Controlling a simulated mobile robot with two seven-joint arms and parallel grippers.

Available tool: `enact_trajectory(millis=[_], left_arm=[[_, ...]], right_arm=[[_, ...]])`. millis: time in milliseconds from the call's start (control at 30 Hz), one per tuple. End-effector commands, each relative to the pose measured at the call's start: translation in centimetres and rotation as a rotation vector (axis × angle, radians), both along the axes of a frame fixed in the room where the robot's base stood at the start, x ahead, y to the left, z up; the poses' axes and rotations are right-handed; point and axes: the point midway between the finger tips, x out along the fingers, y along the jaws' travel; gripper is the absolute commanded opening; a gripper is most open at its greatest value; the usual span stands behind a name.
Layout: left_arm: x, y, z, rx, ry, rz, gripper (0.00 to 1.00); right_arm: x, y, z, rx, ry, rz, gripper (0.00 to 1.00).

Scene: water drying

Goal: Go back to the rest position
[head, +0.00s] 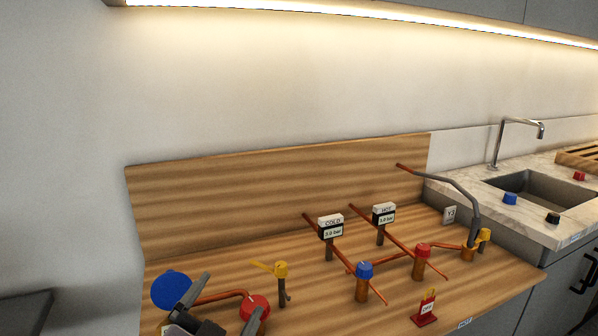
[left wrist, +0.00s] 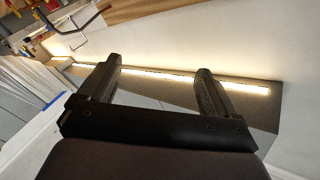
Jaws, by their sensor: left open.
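My left gripper (head: 233,293) is at the lower left of the head view, in front of the wooden bench. Its two dark fingers are spread apart with nothing visible between them. It also shows in the left wrist view (left wrist: 155,76), open and empty, with the lit wall behind the fingers. In the head view, a blue round part (head: 171,290) and a red cap (head: 255,306) are close to the fingers; I cannot tell whether they touch. My right gripper is in neither view.
The wooden bench (head: 200,215) carries copper pipes, a yellow valve (head: 281,269), a blue knob (head: 364,269), a red knob (head: 422,249) and gauges marked COLD (head: 330,226) and HOT (head: 383,213). A sink (head: 540,190) is at right. The wall above is clear.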

Motion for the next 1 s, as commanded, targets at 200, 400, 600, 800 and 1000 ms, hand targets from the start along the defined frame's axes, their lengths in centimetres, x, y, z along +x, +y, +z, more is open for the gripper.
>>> enact_trajectory(millis=[200, 400, 600, 800, 1000], left_arm=[[-6.3, 6.8, -11.3, -0.123, 0.543, 0.213, 0.92], [-13.9, 10.0, -17.4, -0.172, 0.919, 0.324, 0.92], [-20.5, 11.5, -20.3, -0.191, 1.182, 0.386, 0.92], [-23.9, 12.0, -22.3, -0.203, 1.31, 0.403, 0.92], [-22.0, 11.4, -24.8, -0.23, 1.219, 0.368, 0.92]], right_arm=[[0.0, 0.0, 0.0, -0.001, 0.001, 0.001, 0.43], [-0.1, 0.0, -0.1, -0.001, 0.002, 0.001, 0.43], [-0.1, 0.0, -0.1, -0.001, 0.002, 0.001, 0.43], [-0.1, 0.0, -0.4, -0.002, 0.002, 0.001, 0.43], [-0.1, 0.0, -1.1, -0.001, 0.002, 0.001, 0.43]])
